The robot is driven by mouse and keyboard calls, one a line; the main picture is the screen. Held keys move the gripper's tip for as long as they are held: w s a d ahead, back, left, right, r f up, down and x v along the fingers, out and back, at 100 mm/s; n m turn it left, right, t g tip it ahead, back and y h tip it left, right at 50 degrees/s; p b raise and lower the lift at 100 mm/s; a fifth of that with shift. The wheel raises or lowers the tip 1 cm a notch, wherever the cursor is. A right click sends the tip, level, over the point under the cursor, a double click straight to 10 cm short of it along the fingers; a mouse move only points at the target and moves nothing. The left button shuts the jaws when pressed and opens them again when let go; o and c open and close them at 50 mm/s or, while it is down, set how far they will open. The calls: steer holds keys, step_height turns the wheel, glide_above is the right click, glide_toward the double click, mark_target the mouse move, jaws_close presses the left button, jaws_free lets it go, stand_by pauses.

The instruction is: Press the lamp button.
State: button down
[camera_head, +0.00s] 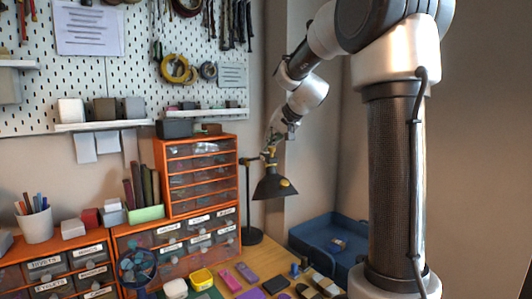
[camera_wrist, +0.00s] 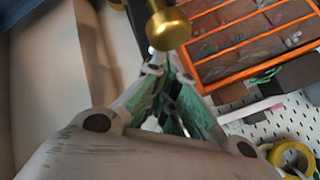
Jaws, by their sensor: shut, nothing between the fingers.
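The desk lamp (camera_head: 273,187) has a black cone shade, gold fittings and a dark post on a round base. It stands beside the orange drawer unit. My gripper (camera_head: 271,146) is just above the shade, close to the lamp's top fittings. In the wrist view my gripper (camera_wrist: 158,64) has its fingers drawn together at the tips, with nothing held. A rounded gold knob (camera_wrist: 168,29) shows just beyond the fingertips; I cannot tell whether they touch or whether it is the button. No separate button can be made out in the head view.
The orange drawer unit (camera_head: 203,178) stands left of the lamp; it also shows in the wrist view (camera_wrist: 245,38). A blue tray (camera_head: 325,234) lies to the right. Small items, including a yellow box (camera_head: 201,279), cover the table front. A white pegboard (camera_head: 120,82) is behind.

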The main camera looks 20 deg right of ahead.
mark_target(268, 153)
steer(key=shift+r, duration=0.8)
steer(key=shift+r, duration=2.5)
steer(key=s+a+f+n+g+h, duration=0.1)
steer(key=s+f, duration=0.4)
steer(key=s, duration=0.7)
steer(key=s+a+f+n+g, duration=0.1)
steer(key=s+f, duration=0.5)
steer(key=s, duration=0.6)
steer(key=s+f+n+g+h, duration=0.1)
steer(key=s+f, duration=0.4)
steer(key=s, duration=0.7)
steer(key=n+g, duration=0.1)
steer(key=n, duration=0.1)
steer(key=shift+s+a+f+n+g+h, duration=0.3)
steer(key=shift+s+a+f, duration=0.05)
steer(key=shift+a+f, duration=0.05)
